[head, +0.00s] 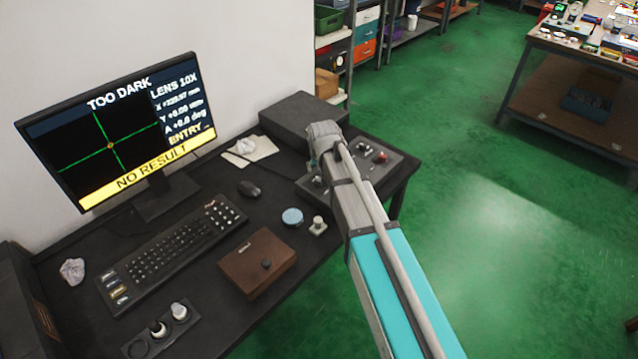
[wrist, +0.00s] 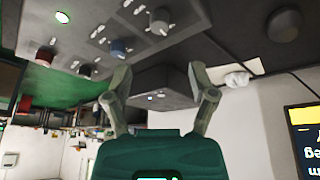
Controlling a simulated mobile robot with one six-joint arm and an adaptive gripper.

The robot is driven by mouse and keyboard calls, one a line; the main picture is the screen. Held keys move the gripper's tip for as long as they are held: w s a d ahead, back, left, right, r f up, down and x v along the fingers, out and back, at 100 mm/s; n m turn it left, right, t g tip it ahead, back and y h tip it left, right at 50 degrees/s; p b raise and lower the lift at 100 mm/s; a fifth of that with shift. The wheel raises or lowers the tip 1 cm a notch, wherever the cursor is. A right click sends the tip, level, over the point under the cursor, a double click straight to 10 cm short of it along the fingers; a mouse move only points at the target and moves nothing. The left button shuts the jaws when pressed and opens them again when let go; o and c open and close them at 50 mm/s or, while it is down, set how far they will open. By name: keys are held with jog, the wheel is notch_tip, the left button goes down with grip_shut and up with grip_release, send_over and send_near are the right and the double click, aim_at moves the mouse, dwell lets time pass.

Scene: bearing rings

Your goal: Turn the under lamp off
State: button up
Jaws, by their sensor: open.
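A grey control panel (head: 392,165) lies at the right end of the desk, partly hidden behind my arm in the head view.
A monitor (head: 115,125) reads "TOO DARK" and "NO RESULT". A dark grey box (head: 300,118) stands behind the panel. Green floor (head: 480,220) is clear at right.

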aim_at(319, 179)
jog(key=shift+b+x, duration=4.3)
jog(key=shift+x, duration=0.65)
jog(key=shift+s, duration=0.1)
grip_shut()
